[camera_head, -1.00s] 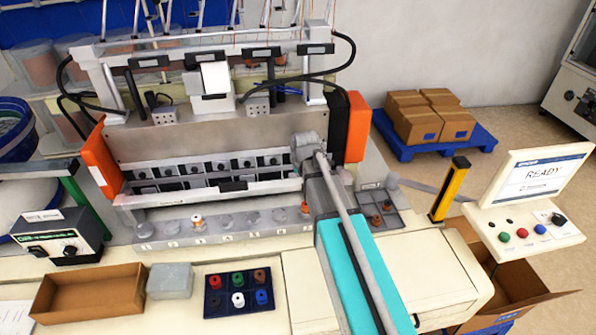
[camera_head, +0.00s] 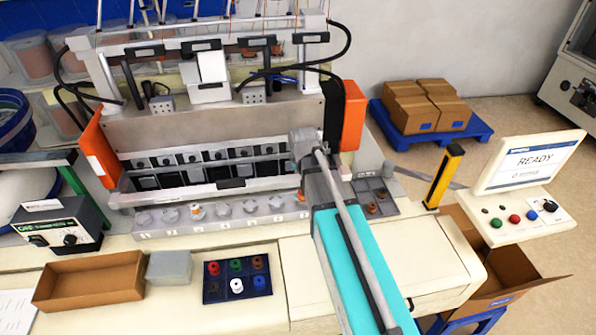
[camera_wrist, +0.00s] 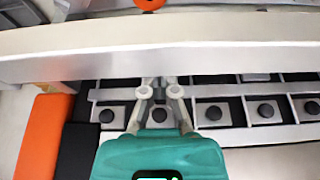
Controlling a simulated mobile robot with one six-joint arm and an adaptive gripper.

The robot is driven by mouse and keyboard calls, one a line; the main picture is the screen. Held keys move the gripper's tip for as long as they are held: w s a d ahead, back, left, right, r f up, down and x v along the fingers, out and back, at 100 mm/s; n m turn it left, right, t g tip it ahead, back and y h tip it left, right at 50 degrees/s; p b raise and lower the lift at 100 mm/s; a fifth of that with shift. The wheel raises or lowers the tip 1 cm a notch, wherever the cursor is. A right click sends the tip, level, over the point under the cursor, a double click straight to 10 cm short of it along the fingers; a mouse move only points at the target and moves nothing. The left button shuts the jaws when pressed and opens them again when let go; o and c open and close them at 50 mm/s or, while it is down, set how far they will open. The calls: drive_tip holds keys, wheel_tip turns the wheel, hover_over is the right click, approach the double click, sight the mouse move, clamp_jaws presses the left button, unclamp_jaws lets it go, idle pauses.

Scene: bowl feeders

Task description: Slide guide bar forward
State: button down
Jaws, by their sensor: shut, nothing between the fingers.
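The guide bar is a long silver rail (camera_head: 170,194) with a dark handle (camera_head: 231,183) in its middle. It lies in front of a row of dark slots with round knobs (camera_head: 190,158). In the wrist view the bar (camera_wrist: 230,44) spans the picture as a broad pale band. My gripper (camera_wrist: 156,82) is shut and empty, with its fingertips at the bar's slot-side edge. Contact looks likely, but I cannot tell for certain. In the head view my wrist and arm hide the fingertips and the bar's right end.
Orange end panels (camera_head: 95,150) flank the machine. A row of grey fittings (camera_head: 222,213) lies in front of the bar. A parts tray (camera_head: 238,279), grey block (camera_head: 169,267) and cardboard tray (camera_head: 88,280) sit nearer. A yellow post (camera_head: 444,176) and a READY screen (camera_head: 525,162) stand right.

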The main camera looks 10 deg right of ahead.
drive_tip(key=shift+p+v, duration=1.55)
drive_tip(key=shift+v, duration=0.25)
drive_tip(key=shift+s+r+p, duration=0.7)
drive_tip(key=shift+r, duration=0.2)
drive_tip(key=shift+w+r+p, duration=0.15)
drive_tip(key=shift+r+p, duration=0.4)
drive_tip(key=shift+p, duration=0.15)
drive_tip(key=shift+p+v, duration=1.5)
drive_tip(key=shift+v, duration=0.15)
drive_tip(key=shift+w, duration=0.1)
drive_tip(key=s+f+g+b, duration=0.1)
drive_tip(key=s+f+b, duration=0.4)
drive_tip(key=f+b, duration=0.1)
drive_tip(key=s+f+g+b, duration=0.1)
drive_tip(key=s+f+b, duration=0.4)
drive_tip(key=f+b, duration=0.1)
drive_tip(key=s+f+g+b, duration=0.1)
drive_tip(key=s+f+b, duration=0.4)
drive_tip(key=f+b, duration=0.2)
drive_tip(key=shift+s+d+f+g, duration=0.15)
drive_tip(key=shift+f+g, duration=0.25)
drive_tip(key=shift+f, duration=0.25)
drive_tip(key=shift+s+f+b, duration=0.2)
drive_tip(key=shift+s+b, duration=0.1)
